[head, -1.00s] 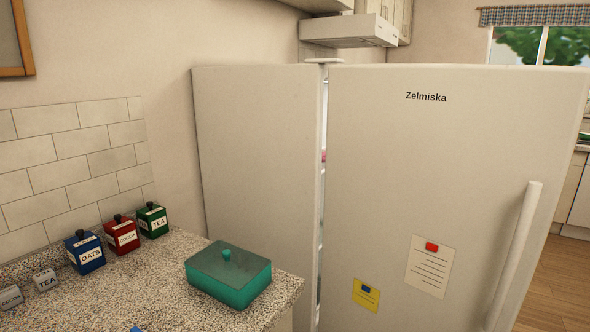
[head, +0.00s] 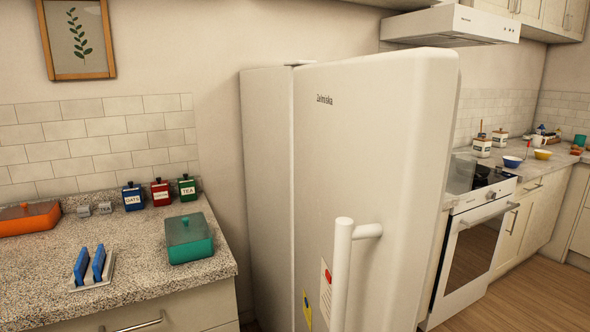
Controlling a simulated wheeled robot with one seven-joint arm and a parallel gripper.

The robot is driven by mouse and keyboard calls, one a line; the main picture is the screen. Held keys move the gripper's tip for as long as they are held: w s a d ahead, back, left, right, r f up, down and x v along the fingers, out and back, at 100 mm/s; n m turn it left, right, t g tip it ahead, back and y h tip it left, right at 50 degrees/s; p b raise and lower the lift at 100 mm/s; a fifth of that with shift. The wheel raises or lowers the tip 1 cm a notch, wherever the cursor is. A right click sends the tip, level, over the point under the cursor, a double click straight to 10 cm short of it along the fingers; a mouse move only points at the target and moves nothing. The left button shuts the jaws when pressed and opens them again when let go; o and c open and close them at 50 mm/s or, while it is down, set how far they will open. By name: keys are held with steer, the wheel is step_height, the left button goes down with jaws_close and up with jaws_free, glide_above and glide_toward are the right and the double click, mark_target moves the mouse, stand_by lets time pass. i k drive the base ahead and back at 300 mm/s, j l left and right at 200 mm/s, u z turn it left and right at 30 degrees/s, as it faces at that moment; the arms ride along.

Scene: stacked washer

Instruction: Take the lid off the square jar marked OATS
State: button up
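The blue square jar marked OATS (head: 133,199) stands upright at the back of the granite counter, near the tiled wall. Its dark lid with a small knob is on top. A red jar (head: 160,194), its label too small to read surely now, stands just right of it, and a green TEA jar (head: 187,190) stands right of that. Both have knobbed lids on. My gripper is not in view.
A teal lidded box (head: 189,238) sits on the counter (head: 140,262) in front of the jars. An orange box (head: 29,219), small grey tags (head: 104,208) and a rack with blue upright pieces (head: 98,263) are to the left. The fridge (head: 375,150) stands right, its door handle (head: 342,270) jutting close.

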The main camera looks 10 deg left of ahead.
mark_target(483, 138)
steer(key=i+l+u, duration=0.2)
steer(key=l+u, duration=0.15)
steer(key=l, duration=0.3)
steer(key=i+l+u, duration=0.15)
steer(key=l+u, duration=0.25)
steer(key=l, duration=0.3)
steer(key=l+u, duration=0.35)
steer(key=l, duration=0.35)
steer(key=z, duration=1.7)
